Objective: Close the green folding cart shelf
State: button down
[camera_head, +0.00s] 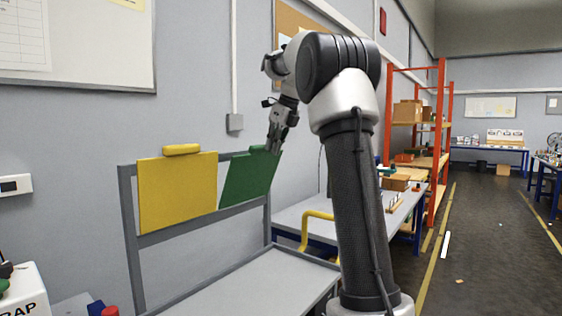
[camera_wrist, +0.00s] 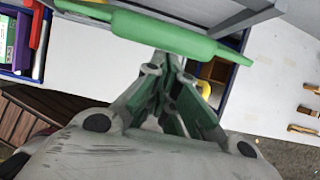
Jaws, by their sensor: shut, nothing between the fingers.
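The green folding shelf (camera_head: 247,180) is a flat panel on the right half of the grey cart's upright frame (camera_head: 128,240). It stands raised but tilted, its top leaning away from the frame. My gripper (camera_head: 272,148) is shut and empty at the panel's upper right edge, by its dark green handle. In the wrist view the green handle bar (camera_wrist: 165,32) crosses just beyond my fingertips (camera_wrist: 165,62); I cannot tell whether they touch it.
A yellow panel (camera_head: 178,192) stands upright beside the green one. The cart's grey top (camera_head: 255,285) is bare. A yellow bent handle (camera_head: 318,226) is at its right end. A workbench (camera_head: 400,210) and orange rack (camera_head: 440,150) stand behind my arm. The floor at right is mostly clear.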

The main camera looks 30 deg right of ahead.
jog(key=w+r, duration=0.1)
jog(key=w, duration=0.1)
jog(key=w+a+r, duration=0.1)
jog(key=w, duration=0.1)
jog(key=w+a, duration=0.1)
jog(key=w, duration=0.1)
jog(key=shift+r, duration=0.4)
jog(key=shift+w+a+r, duration=0.2)
jog(key=shift+w+a, duration=0.1)
jog(key=shift+w, duration=0.4)
jog(key=v, duration=0.8)
jog(key=s+a+n, duration=0.5)
jog(key=s+n, duration=0.3)
jog(key=s, duration=0.1)
jog(key=s+a+f+n, duration=0.2)
jog(key=s+f+n, duration=1)
jog(key=s+f, duration=0.2)
jog(key=s+a+f+n+h, duration=0.1)
jog(key=s+a+f+n, duration=0.2)
jog(key=s+f+n, duration=0.9)
jog(key=s+f, duration=0.2)
jog(key=s, duration=0.3)
jog(key=shift+h, duration=0.3)
